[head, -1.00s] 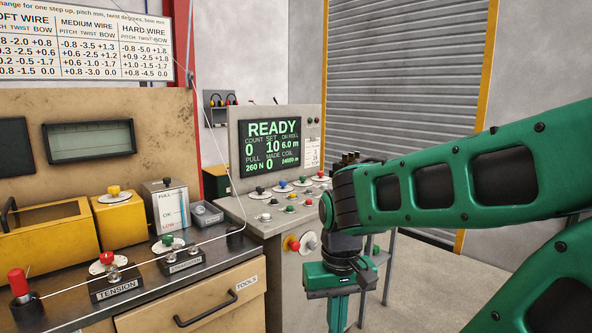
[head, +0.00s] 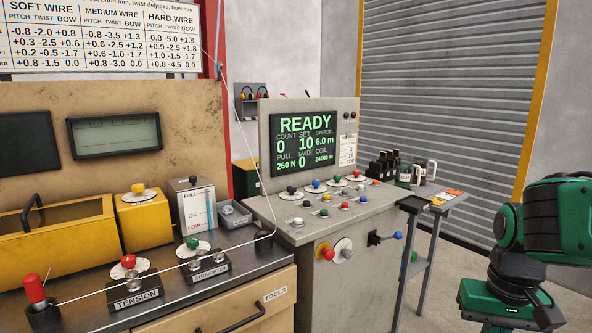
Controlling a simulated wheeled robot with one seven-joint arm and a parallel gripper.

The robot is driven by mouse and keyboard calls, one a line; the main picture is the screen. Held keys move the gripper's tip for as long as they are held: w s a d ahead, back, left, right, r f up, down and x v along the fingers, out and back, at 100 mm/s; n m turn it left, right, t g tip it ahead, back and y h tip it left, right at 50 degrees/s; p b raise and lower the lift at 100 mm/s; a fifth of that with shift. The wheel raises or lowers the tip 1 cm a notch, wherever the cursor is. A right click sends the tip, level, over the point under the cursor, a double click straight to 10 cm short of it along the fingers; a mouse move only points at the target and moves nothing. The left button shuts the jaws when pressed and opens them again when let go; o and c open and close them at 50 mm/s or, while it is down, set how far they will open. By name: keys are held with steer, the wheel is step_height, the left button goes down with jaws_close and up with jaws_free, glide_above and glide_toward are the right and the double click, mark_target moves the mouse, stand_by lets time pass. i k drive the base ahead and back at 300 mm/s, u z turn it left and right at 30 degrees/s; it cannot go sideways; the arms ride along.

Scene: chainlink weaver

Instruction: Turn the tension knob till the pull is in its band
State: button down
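The red tension knob (head: 128,261) sits on a white dial on the bench, above the black TENSION block (head: 136,296). A wire runs past rollers there. The control panel screen (head: 306,143) reads READY, with PULL 260 N, COUNT 0 and SET 10. My gripper (head: 508,306) is at the lower right, well apart from the knob.
A green knob (head: 191,243) stands by the straightener block (head: 209,271). The yellow box (head: 141,215) has a yellow knob. The console has several coloured knobs. A small side table (head: 440,201) with bottles and mugs stands right of it. Floor is bare near my arm.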

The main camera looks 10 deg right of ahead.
mark_target(128, 261)
steer(key=k, duration=1.25)
steer(key=u, duration=0.5)
steer(key=i, duration=0.95)
steer(key=u, duration=0.4)
steer(key=i, duration=1.1)
steer(key=z, duration=0.15)
